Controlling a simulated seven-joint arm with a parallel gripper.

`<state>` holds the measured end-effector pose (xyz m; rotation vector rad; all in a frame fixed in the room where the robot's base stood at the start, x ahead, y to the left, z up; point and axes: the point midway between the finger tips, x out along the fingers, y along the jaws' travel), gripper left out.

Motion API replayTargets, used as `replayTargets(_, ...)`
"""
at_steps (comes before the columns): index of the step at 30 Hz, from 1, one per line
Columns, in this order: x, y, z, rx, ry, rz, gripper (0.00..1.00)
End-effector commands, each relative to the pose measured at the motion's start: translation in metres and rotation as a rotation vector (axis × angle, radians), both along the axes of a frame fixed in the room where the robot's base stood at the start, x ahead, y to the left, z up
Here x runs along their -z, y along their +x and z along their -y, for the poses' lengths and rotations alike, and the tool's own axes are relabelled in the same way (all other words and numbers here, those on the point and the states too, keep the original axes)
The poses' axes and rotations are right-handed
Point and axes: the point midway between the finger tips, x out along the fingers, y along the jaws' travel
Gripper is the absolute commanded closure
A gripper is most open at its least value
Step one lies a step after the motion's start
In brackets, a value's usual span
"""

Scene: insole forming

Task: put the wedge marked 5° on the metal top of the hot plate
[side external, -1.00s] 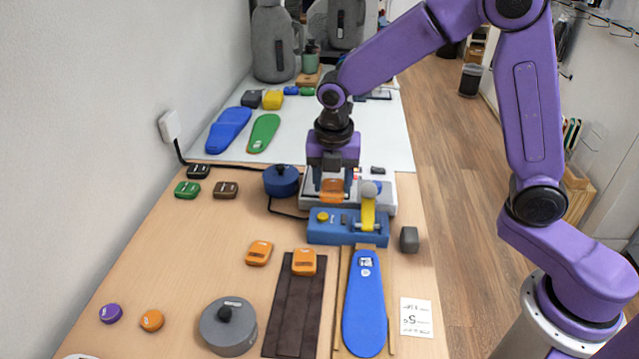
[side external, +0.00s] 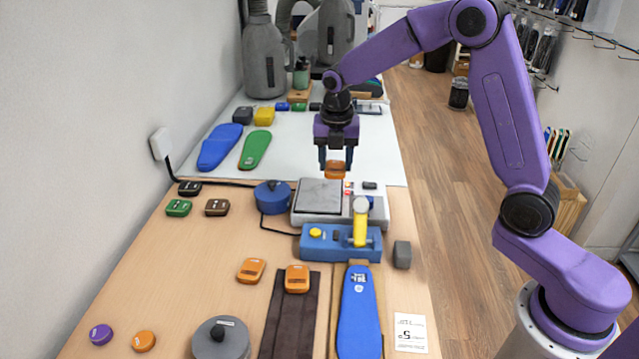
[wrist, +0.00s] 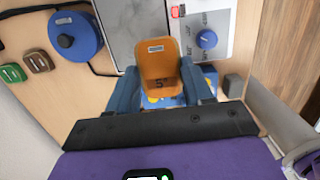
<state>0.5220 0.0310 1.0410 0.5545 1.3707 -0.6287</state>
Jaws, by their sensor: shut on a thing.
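My gripper (side external: 336,163) is shut on an orange wedge (side external: 335,171) and holds it in the air. In the wrist view the gripper (wrist: 161,80) has one finger on each side of the wedge (wrist: 160,62), whose face reads "5°". The hot plate (side external: 357,205) has a square metal top (side external: 319,195) that is bare in the side view. In the wrist view the metal top (wrist: 125,22) lies below and partly behind the wedge; I see no contact between them. Two more orange wedges lie nearer the camera, one on the wood (side external: 251,270), one on a dark strip (side external: 297,278).
A blue clamp fixture (side external: 322,243) with an upright yellow lever (side external: 360,225) stands in front of the hot plate. A blue round pot (side external: 272,197) sits to its left and a grey block (side external: 402,255) at the right. A card reading 5° (side external: 410,333) lies front right.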

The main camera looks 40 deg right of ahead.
Motion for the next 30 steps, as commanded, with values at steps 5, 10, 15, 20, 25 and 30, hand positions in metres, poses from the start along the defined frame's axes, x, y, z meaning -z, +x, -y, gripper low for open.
replayTargets(5, 0.029, 0.024, -0.001, 0.000, 0.000, -0.004, 0.77)
replayTargets(10, 0.048, 0.040, -0.002, 0.001, 0.000, -0.003, 0.77)
replayTargets(15, 0.055, 0.047, -0.003, 0.001, 0.000, 0.000, 0.77)
replayTargets(20, 0.063, 0.053, -0.003, 0.000, 0.000, -0.001, 0.77)
replayTargets(25, 0.087, 0.052, -0.003, 0.000, -0.001, -0.004, 0.77)
replayTargets(30, 0.091, 0.052, -0.003, 0.000, 0.000, 0.001, 0.77)
